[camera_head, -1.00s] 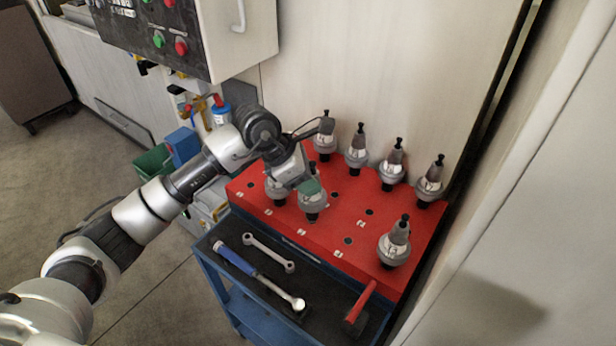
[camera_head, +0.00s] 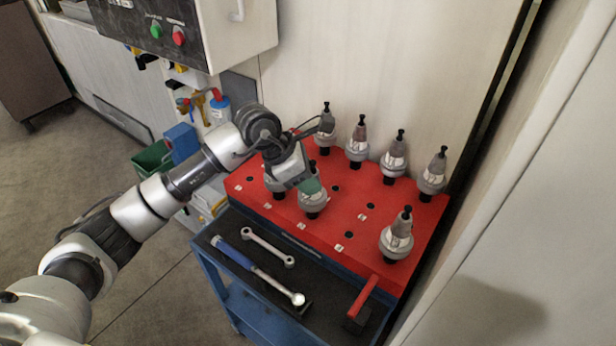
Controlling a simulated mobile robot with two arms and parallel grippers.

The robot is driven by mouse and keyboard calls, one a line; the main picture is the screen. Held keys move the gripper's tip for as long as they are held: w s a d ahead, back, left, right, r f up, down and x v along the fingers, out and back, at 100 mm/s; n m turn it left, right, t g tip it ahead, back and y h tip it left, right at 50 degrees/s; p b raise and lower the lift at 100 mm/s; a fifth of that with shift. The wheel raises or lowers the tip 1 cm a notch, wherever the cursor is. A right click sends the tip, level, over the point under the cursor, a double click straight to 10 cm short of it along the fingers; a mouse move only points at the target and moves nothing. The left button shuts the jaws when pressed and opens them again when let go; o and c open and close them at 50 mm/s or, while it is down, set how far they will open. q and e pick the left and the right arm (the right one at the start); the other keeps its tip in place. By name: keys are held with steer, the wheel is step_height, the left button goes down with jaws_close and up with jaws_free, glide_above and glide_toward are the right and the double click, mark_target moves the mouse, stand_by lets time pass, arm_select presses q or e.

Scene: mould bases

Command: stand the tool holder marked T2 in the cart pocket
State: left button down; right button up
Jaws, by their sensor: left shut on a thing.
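My left gripper (camera_head: 311,187) is over the red top of the cart (camera_head: 255,187), near its left part. It is shut on a grey tool holder (camera_head: 312,203) that stands roughly upright beneath the fingers. I cannot tell whether its lower end is inside a pocket or just above it. Another tool holder (camera_head: 276,186) stands close to its left, partly hidden by the gripper. No T2 mark can be read on the holders. Empty dark pockets (camera_head: 355,207) show to the right of the held holder. My right gripper is out of view.
Several tool holders (camera_head: 394,160) stand along the back of the red top, and one (camera_head: 397,238) at its front right. A wall rises close behind.

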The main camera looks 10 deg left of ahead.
arm_select(q)
steer(key=shift+r, duration=0.1)
steer(key=c, duration=0.6)
jaws_free()
steer(key=shift+s+f, duration=0.1)
steer(key=shift+f, duration=0.15)
steer(key=v, duration=1.1)
steer(key=shift+r+b, duration=0.1)
steer(key=shift+b, duration=0.3)
